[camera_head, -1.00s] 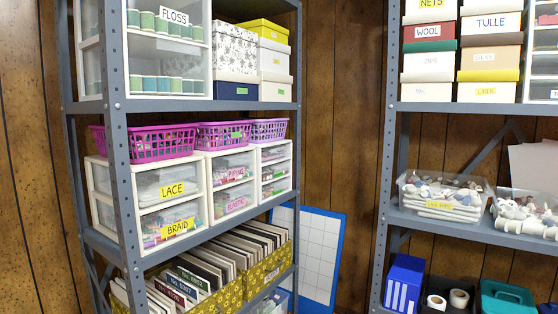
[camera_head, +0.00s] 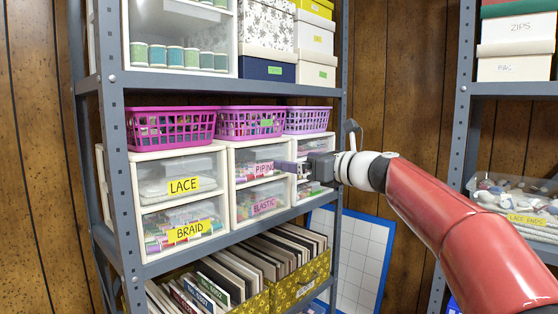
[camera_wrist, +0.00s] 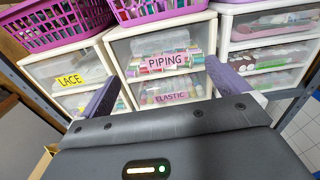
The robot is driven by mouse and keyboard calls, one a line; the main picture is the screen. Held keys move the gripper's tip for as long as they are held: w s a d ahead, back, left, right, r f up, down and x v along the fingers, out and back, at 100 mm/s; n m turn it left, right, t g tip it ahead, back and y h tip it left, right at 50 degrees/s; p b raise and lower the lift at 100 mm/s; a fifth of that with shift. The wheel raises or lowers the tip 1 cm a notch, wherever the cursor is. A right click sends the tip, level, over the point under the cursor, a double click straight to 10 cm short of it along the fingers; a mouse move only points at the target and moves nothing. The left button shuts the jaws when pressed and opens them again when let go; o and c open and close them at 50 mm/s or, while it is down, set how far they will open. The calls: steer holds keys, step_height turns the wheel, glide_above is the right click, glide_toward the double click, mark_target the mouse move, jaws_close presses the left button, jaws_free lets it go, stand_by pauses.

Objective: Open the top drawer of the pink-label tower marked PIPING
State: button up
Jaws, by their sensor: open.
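The pink-label tower (camera_head: 233,190) stands in the middle of the shelf, a white frame with two clear drawers. Its top drawer, labelled PIPING (camera_head: 264,168), looks closed; the drawer labelled ELASTIC (camera_head: 264,205) is below it. In the wrist view the PIPING label (camera_wrist: 166,62) faces me, with colourful rolls behind the clear front. My gripper (camera_head: 292,168) comes in from the right, in front of the towers. Its two purple fingers are spread apart in the wrist view (camera_wrist: 160,90), to the left and right of the pink-label tower, with nothing between them. I cannot tell whether they touch anything.
A yellow-label tower (camera_head: 140,205), LACE over BRAID, stands to the left. Another white tower (camera_wrist: 268,50) stands to the right, partly behind my gripper in the head view. Purple baskets (camera_head: 250,123) sit on top. A grey shelf post (camera_head: 336,250) stands near my wrist.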

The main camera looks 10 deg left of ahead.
mark_target(272, 154)
steer(key=p+x, duration=0.1)
steer(key=x, duration=0.3)
steer(key=p+x, duration=0.1)
steer(key=x, duration=0.3)
steer(key=shift+r, duration=0.25)
steer(key=c, duration=1.1)
steer(key=shift+o, duration=0.2)
steer(key=b+v, duration=0.4)
steer(key=v, duration=1.3)
steer(key=shift+f+b, duration=0.2)
steer(key=shift+b, duration=0.2)
steer(key=shift+w, duration=0.15)
